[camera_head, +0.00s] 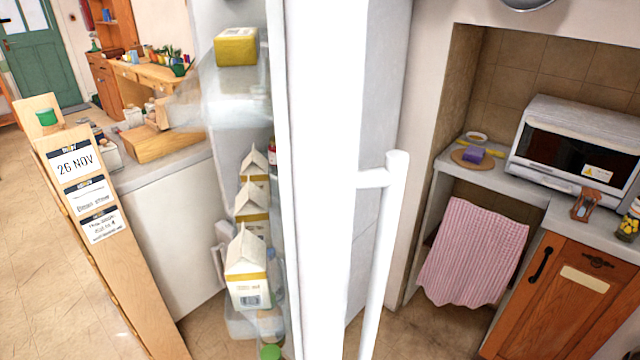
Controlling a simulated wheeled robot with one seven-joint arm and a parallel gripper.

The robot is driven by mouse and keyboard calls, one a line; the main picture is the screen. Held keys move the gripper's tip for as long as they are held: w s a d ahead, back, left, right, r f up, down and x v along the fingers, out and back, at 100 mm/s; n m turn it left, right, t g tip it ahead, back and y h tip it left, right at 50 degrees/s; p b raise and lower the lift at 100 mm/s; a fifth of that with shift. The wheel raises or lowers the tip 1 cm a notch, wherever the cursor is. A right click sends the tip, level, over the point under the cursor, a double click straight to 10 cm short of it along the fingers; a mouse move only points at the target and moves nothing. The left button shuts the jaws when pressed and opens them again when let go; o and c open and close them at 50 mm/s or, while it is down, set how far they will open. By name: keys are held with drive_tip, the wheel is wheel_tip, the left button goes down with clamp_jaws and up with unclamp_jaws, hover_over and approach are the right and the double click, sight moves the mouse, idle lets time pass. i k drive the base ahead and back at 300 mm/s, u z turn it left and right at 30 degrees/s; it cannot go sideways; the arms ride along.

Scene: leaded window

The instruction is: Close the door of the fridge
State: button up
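The fridge door (325,180) stands open and is seen nearly edge-on, as a tall white panel through the middle of the view. Its white vertical bar handle (385,250) is on the right side of the panel. The door's inner shelves on the left side hold several cartons (247,265) and a yellow and white box (236,46). The fridge's interior is not clearly visible. My gripper does not show in this view.
A wooden panel with paper labels (80,180) and a counter (165,170) stand at left. At right are a toaster oven (575,150), a pink striped towel (474,250) and a wooden cabinet (560,300). Open floor (40,280) lies at far left.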

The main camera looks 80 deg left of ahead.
sight(315, 50)
drive_tip(key=u, duration=0.7)
drive_tip(key=i, duration=0.95)
drive_tip(key=u, duration=2.05)
